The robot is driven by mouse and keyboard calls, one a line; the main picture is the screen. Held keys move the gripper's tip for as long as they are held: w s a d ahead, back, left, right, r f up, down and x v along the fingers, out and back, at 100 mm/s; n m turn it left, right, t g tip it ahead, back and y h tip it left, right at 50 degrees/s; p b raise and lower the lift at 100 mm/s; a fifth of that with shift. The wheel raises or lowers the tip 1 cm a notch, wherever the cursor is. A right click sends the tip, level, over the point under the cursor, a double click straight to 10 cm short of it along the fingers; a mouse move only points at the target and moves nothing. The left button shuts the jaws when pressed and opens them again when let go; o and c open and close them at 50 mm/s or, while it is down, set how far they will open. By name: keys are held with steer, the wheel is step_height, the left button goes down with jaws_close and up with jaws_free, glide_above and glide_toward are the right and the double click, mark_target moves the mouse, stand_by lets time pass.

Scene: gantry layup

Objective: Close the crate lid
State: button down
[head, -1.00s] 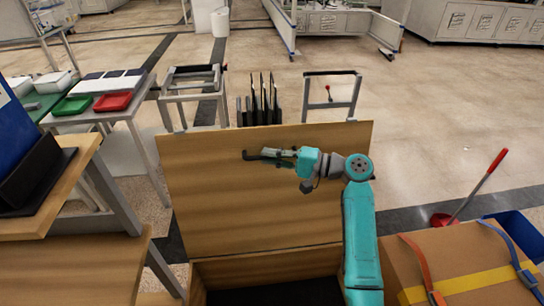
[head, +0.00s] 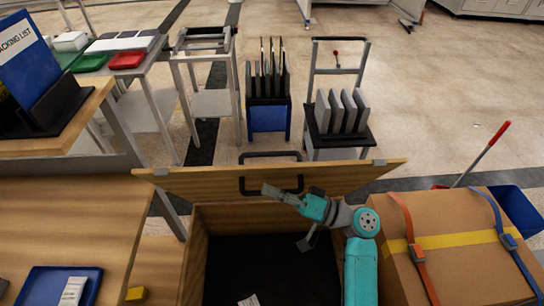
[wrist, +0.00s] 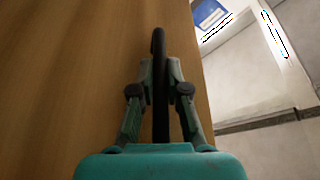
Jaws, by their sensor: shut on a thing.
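The wooden crate (head: 197,245) stands open in front of me, and its dark interior shows in the head view. The wooden lid (head: 215,183) slants at the crate's far side, its wide upper edge seeming to lean toward me over the opening. A black handle (head: 285,184) is on the lid's near face. My gripper (head: 270,190) is at this handle. In the wrist view, my gripper's fingers (wrist: 160,92) are shut on the black handle bar (wrist: 158,65), beside the wooden lid (wrist: 80,70). The fingertips are partly hidden in the head view.
A strapped cardboard box (head: 455,225) stands close on the right. Racks with upright panels (head: 268,110) stand behind the crate. Open floor lies behind right.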

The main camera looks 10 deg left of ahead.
steer(key=s+d+f+n, duration=0.1)
steer(key=s+d+f, duration=0.1)
steer(key=s+f, duration=0.6)
steer(key=s+d+f+n+g, duration=0.1)
steer(key=s+d+f+n, duration=0.1)
steer(key=s+f, duration=0.7)
steer(key=shift+s+d+f+n+y, duration=0.25)
steer(key=shift+d+f+y, duration=0.2)
steer(key=shift+f, duration=3.05)
steer(key=c, duration=1.2)
jaws_free()
steer(key=shift+d, duration=0.1)
steer(key=shift+w, duration=0.1)
